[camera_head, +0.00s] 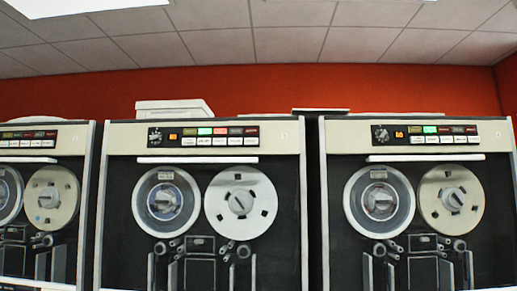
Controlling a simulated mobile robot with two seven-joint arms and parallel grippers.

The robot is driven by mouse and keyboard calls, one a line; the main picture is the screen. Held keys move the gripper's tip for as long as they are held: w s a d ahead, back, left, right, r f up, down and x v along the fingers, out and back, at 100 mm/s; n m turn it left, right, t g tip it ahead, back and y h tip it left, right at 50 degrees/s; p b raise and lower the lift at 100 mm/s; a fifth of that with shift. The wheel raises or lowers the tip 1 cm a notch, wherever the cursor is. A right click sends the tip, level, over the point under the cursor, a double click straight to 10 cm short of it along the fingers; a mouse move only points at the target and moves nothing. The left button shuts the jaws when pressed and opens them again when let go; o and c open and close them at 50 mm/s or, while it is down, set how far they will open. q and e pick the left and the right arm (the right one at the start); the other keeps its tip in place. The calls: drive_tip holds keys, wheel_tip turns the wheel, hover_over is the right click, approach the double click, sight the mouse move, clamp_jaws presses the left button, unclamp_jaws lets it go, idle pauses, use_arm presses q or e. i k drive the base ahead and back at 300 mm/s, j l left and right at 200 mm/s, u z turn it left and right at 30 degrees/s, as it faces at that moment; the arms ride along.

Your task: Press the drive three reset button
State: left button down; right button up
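Three tape drives stand in a row in the head view: one cut off at the left (87,180), one in the middle (103,200), one at the right (323,200). Each has a black control strip with a dial, lit indicators and a row of white buttons. The middle strip (203,136) shows an orange digit and green and red lights. The right strip (425,134) shows an orange digit and a green light. The left strip (28,138) is partly cut off. Button labels and drive numbers are too small to read. Neither of my grippers is in view.
White boxes (172,109) lie on top of the middle drive. A red wall (260,88) stands behind. The floor is not in view.

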sight(253, 141)
drive_tip(key=i+l, duration=0.15)
drive_tip(key=i, duration=0.3)
drive_tip(key=i+l, duration=0.15)
drive_tip(key=i, duration=0.3)
drive_tip(key=i+l, duration=0.15)
drive_tip(key=i, duration=0.3)
